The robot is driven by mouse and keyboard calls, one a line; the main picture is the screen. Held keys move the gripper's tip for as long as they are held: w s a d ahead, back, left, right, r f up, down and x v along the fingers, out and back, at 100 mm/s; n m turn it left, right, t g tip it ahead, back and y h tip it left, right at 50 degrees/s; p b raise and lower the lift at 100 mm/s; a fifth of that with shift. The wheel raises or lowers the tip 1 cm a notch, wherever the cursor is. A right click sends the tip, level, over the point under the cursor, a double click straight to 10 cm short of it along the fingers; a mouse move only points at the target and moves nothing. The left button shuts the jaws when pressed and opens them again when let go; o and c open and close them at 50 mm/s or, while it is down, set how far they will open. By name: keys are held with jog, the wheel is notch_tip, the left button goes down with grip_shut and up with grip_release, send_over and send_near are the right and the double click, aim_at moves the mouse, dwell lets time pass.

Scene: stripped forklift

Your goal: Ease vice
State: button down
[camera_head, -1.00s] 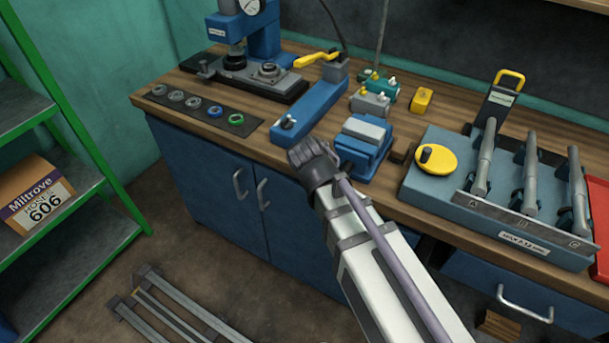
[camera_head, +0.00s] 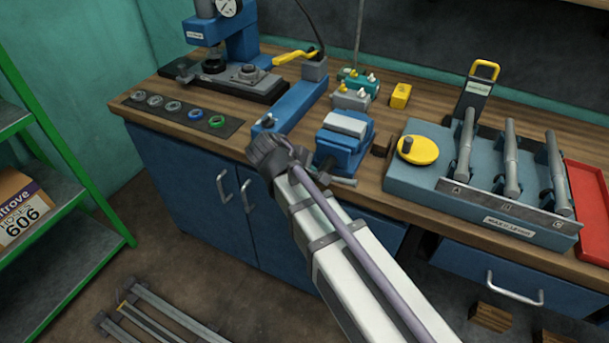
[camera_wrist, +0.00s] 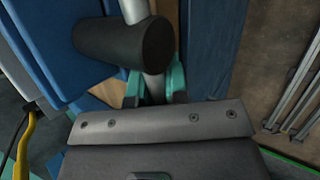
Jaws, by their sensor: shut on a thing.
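The blue vice (camera_head: 342,148) with a grey jaw block on top stands at the front edge of the workbench. Its grey tommy bar (camera_head: 340,181) shows low in front of it, lying roughly level, its left part hidden behind my arm. In the wrist view the bar (camera_wrist: 153,87) passes through the dark round screw head (camera_wrist: 125,42). My gripper (camera_wrist: 156,88) has its teal fingers on either side of the bar, close to the screw head, and is shut on it. In the head view my dark wrist (camera_head: 274,158) hides the fingers.
A blue press (camera_head: 232,40) stands at the back left, with a mat of rings (camera_head: 180,112) before it. Cupboard doors (camera_head: 190,185) lie below.

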jog(key=c, duration=1.1)
grip_release()
jog(key=p+v, duration=0.8)
jog(key=v, duration=0.2)
jog(key=shift+a+r, duration=0.15)
jog(key=shift+r, duration=0.15)
